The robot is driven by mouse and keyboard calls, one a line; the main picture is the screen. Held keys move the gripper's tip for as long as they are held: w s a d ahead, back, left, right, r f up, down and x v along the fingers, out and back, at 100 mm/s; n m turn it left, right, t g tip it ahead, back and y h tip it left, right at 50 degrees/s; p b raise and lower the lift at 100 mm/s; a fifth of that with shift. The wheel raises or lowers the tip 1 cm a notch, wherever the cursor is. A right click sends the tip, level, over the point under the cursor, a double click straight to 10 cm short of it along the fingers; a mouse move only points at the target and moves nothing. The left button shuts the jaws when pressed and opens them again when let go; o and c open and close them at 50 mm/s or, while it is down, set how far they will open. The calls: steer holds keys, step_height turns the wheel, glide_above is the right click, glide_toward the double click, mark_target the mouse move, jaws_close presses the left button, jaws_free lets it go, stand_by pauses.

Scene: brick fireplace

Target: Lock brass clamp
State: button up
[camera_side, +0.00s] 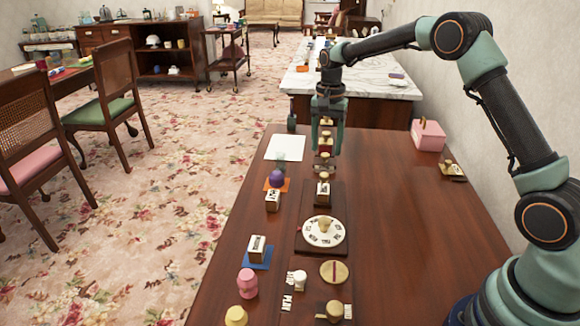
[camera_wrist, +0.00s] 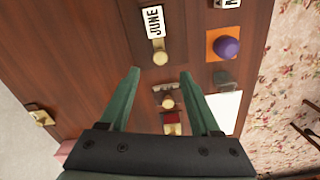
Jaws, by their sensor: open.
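My gripper (camera_side: 328,148) is open and empty, pointing down above the far half of the brown table. In the wrist view, its two green fingers (camera_wrist: 160,74) are spread apart. A small brass knob on a dark plate (camera_wrist: 168,102) shows between the fingers, with a red block with brass (camera_wrist: 171,122) beside it. Another brass fitting on a dark base (camera_side: 449,168) sits at the table's right side; it also shows at left in the wrist view (camera_wrist: 41,116). I cannot tell which brass piece is the clamp. The gripper touches none of them visibly.
A JUNE block (camera_wrist: 153,22) with a brass knob (camera_wrist: 160,57) is near the fingers. A purple ball (camera_side: 277,178) sits on an orange square, with a white sheet (camera_side: 285,147) beyond. A white dial (camera_side: 324,231) is nearer. A pink box (camera_side: 428,135) stands right. The table's right half is mostly clear.

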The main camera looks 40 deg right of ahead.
steer(key=shift+r, duration=1.9)
steer(key=s+a+r+n+t, duration=0.3)
steer(key=s+a+r+n, duration=0.25)
steer(key=s+r, duration=0.45)
steer(key=s+a+n+t, duration=0.1)
steer(key=s+n, duration=0.2)
steer(key=s, duration=0.3)
steer(key=s+a+f+n+t, duration=0.1)
steer(key=s+n, duration=0.2)
steer(key=s, duration=0.4)
steer(key=shift+a+f+t, duration=0.15)
steer(key=shift+f+t, duration=0.1)
steer(key=shift+t, duration=0.05)
steer(key=shift+o, duration=0.2)
steer(key=shift+n, duration=0.35)
